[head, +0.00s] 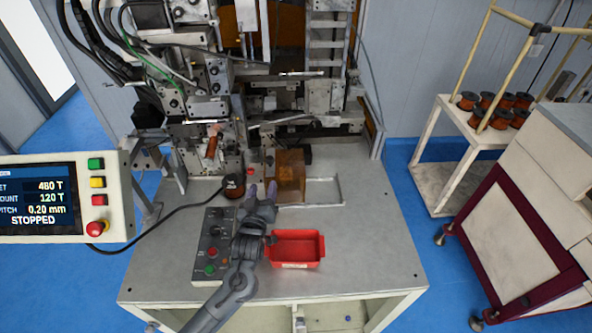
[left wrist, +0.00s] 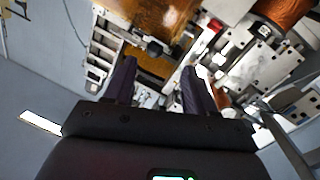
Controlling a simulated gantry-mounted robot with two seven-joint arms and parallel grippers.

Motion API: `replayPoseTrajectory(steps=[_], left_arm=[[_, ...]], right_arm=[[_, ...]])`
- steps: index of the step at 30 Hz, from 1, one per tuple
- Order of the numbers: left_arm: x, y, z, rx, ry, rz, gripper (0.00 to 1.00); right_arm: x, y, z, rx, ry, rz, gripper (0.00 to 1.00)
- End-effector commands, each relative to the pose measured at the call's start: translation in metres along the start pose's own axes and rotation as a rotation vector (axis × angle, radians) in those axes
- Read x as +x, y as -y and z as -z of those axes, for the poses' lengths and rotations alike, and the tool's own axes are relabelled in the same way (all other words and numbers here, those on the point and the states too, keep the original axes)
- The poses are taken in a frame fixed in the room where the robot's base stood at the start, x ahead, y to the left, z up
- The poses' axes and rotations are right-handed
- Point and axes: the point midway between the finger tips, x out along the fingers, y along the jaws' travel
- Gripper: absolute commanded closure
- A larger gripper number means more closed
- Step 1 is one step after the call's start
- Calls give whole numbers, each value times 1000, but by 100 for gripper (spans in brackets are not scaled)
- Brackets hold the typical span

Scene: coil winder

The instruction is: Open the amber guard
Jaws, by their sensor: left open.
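The amber guard (head: 290,172) is a see-through brownish box at the front of the coil winder, in the middle of the head view. It seems to be down over that part of the machine; its exact angle is hard to judge. Amber surface also fills the top middle of the left wrist view (left wrist: 150,68). My left gripper (head: 262,190) is open and empty, its purple fingers pointing at the machine just left of the guard's front. In the left wrist view the fingers (left wrist: 158,68) are apart, with no clear contact. My right gripper is not in view.
A red tray (head: 297,262) and a grey button box (head: 212,250) sit on the table near my left arm. A dark spool (head: 234,187) stands left of the fingers. A screen panel (head: 60,200) reads STOPPED. The table's right front (head: 370,245) is clear.

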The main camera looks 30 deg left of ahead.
Motion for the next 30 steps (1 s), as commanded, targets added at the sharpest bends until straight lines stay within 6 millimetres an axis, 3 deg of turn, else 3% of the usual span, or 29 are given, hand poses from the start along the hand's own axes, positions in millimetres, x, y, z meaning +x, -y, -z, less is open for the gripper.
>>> replayPoseTrajectory(steps=[2, 8, 21, 30], left_arm=[[7, -4, 4, -9, -21, -8, 45], [23, -10, 12, -14, -37, -14, 45], [91, -10, 15, -14, -36, -13, 45], [115, -11, 15, -16, -35, -14, 45]], right_arm=[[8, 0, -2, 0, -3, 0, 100], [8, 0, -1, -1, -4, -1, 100], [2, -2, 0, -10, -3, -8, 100], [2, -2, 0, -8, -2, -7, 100]])
